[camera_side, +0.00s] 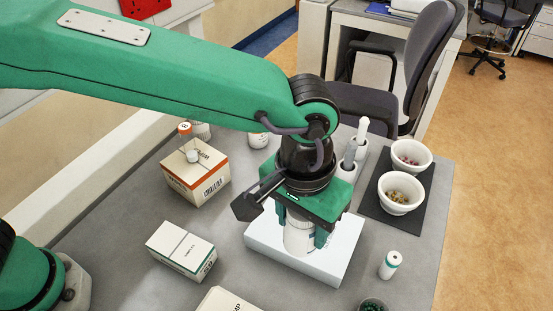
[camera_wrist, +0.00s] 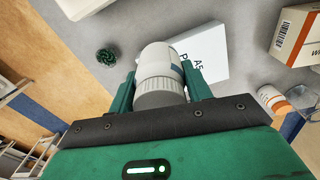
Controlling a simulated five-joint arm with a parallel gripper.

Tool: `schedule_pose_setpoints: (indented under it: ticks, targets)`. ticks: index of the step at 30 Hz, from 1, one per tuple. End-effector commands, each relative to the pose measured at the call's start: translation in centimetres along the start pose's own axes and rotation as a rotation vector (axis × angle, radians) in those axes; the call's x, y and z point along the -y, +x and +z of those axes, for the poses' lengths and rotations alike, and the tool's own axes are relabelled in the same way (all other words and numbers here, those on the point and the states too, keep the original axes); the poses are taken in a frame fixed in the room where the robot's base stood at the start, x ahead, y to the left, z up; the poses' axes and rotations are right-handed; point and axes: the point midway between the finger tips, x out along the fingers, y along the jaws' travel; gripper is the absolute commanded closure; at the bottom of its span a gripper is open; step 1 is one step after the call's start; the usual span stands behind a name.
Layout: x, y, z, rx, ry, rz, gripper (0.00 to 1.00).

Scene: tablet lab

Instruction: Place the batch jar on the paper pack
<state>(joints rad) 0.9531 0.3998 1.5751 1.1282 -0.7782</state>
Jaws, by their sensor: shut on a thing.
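The batch jar (camera_side: 299,238) is white with a pale label, upright between the fingers of my gripper (camera_side: 300,232) in the side view. In the wrist view the batch jar (camera_wrist: 161,72) shows its ribbed cap, with a finger of my gripper (camera_wrist: 160,90) on each side. My gripper is shut on it. The paper pack (camera_side: 268,244) is a white block directly below the jar. In the wrist view the paper pack (camera_wrist: 208,50) shows printed letters beside the jar. I cannot tell whether the jar's base touches the pack; the gripper hides part of its top.
An orange-and-white carton (camera_side: 195,172) and a white-green box (camera_side: 181,250) stand to the left. A small white bottle (camera_side: 390,264) and a container of green pieces (camera_side: 372,304) stand to the right. Two white bowls (camera_side: 401,193) sit on a dark mat (camera_side: 372,205).

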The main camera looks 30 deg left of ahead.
Motion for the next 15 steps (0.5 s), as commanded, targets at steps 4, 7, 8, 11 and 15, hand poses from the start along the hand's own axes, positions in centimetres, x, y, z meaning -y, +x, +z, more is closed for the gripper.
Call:
schedule_pose_setpoints:
  ticks: [4,7,8,11,15]
  targets:
    - [-0.64,-0.43,1.43,0.002,-0.014,0.0,0.76]
    - [-0.72,-0.48,1.65,0.002,-0.019,0.0,0.76]
    - [-0.72,-0.48,1.65,0.002,-0.019,0.0,0.76]
    - [-0.65,-0.4,1.51,0.002,-0.02,-0.001,0.76]
    - [-0.32,0.08,0.78,0.001,-0.02,0.0,0.76]
